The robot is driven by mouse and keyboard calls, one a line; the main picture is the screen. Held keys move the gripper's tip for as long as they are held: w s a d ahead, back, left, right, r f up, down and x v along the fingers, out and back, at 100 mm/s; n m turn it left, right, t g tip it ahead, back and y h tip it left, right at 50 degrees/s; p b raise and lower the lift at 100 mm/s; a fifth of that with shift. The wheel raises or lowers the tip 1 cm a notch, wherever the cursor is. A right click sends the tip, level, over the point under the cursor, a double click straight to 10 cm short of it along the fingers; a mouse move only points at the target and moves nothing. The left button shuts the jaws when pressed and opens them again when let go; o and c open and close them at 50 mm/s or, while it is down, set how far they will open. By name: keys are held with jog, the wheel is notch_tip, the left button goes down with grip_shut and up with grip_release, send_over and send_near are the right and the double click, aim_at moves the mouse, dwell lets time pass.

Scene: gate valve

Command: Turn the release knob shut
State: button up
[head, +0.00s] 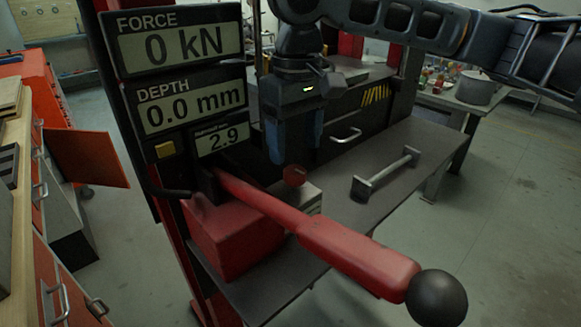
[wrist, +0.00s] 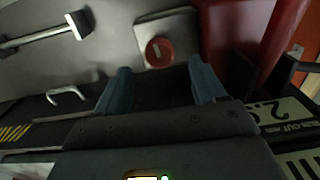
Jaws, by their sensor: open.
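The release knob (head: 294,176) is a small round red disc low on the press, beside the red lever. It also shows in the wrist view (wrist: 159,52), with a pale mark running across its face. My gripper (head: 293,158) points down just above the knob, with its blue fingers apart and nothing between them. In the wrist view the knob lies just past the gap between my fingertips (wrist: 160,68). I cannot tell the exact distance, and the fingers do not appear to touch the knob.
A long red lever (head: 350,253) with a black ball (head: 437,298) reaches across the front. A red block (head: 233,238) sits under its root. A metal bar handle (head: 385,174) stands on the grey bench. Displays (head: 178,40) reading 0 kN and 0.0 mm stand left of my gripper.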

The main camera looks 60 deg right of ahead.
aim_at(295, 170)
jog(key=shift+f, duration=2.6)
jog(key=shift+c, duration=0.5)
jog(key=c, duration=1)
jog(key=shift+o, duration=0.2)
jog(key=shift+r+m+p, duration=0.15)
jog(key=shift+m+p, duration=0.25)
jog(key=shift+p, duration=0.05)
jog(key=shift+m, duration=0.4)
jog(key=o, duration=1.1)
jog(key=shift+c, duration=0.2)
